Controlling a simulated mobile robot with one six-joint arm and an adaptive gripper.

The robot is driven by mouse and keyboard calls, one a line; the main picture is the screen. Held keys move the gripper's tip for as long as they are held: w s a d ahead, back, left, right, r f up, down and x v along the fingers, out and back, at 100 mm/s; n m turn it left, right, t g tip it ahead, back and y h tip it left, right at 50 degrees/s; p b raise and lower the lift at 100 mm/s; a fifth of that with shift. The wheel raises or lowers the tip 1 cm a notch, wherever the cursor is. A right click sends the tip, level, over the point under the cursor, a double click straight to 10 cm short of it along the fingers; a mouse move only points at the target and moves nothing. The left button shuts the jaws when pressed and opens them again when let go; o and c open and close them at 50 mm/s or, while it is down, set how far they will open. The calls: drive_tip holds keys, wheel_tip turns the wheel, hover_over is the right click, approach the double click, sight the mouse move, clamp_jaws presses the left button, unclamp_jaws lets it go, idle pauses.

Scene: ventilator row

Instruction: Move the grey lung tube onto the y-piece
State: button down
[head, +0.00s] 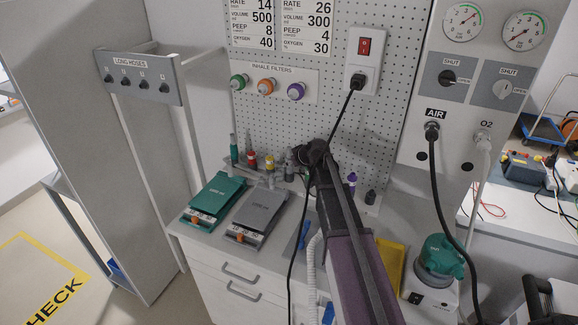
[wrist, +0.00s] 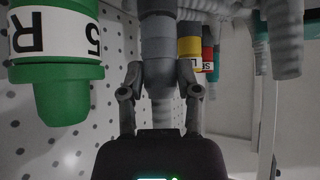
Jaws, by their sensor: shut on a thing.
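My gripper (wrist: 160,92) is shut on a grey stepped tube (wrist: 158,45), which looks like the grey lung tube. One finger is on each side of its narrower lower part in the wrist view. The tube runs up out of the top of that view, so its far end is hidden. In the head view my gripper (head: 312,158) is at the pegboard's foot, behind the counter items, and my arm hides what it holds. Grey ribbed hose (wrist: 286,35) hangs at the upper right of the wrist view. I cannot make out the y-piece for certain.
A green labelled piece (wrist: 58,50) is close on the left in the wrist view. Yellow (wrist: 189,46) and red (wrist: 208,58) pieces stand to the right. A teal device (head: 215,201) and a grey device (head: 259,214) lie on the counter. A black cable (head: 337,130) hangs beside my arm.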

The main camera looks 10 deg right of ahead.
drive_tip(key=shift+r, duration=0.2)
drive_tip(key=shift+r+p, duration=0.5)
drive_tip(key=shift+p, duration=0.15)
drive_tip(key=shift+r, duration=0.2)
drive_tip(key=shift+r+p, duration=1.4)
drive_tip(key=shift+p, duration=0.2)
drive_tip(key=shift+r, duration=0.25)
wheel_tip(320, 180, up, 12)
drive_tip(key=p, duration=1.2)
drive_tip(key=shift+p, duration=0.3)
drive_tip(key=shift+s, duration=0.15)
